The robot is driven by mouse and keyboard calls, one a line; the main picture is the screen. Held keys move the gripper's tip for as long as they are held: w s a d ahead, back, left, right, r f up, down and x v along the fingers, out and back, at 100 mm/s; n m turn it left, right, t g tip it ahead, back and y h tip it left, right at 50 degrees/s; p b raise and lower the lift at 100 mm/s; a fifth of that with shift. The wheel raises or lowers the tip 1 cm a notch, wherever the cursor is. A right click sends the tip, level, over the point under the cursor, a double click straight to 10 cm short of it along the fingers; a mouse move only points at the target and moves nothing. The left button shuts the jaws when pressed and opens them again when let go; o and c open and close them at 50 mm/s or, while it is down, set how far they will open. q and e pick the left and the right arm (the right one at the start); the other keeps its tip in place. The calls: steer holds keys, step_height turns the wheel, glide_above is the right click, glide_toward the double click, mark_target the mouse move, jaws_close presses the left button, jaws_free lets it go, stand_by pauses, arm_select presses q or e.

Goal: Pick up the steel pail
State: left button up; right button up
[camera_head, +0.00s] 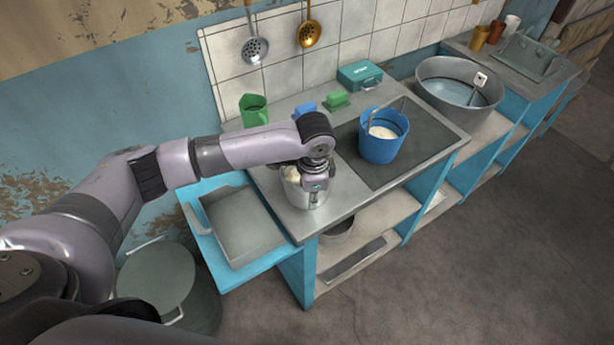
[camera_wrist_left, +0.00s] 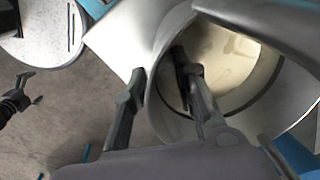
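The steel pail (camera_head: 298,197) stands on the counter near its front left corner, partly hidden by my left gripper (camera_head: 314,182) above it. In the left wrist view the pail (camera_wrist_left: 166,118) holds a cream-coloured liquid (camera_wrist_left: 236,62). In that view the fingers of my left gripper (camera_wrist_left: 160,70) are apart. One finger is outside the pail and the other is inside it, with the wall between them. I cannot see both fingers touching the wall.
A blue bucket (camera_head: 372,152) with pale contents stands in the dark recess (camera_head: 420,150) to the right. A grey tray (camera_head: 243,225) lies to the left.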

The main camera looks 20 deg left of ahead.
arm_select(q)
steer(key=shift+c, duration=0.2)
jaws_close()
stand_by(0.7)
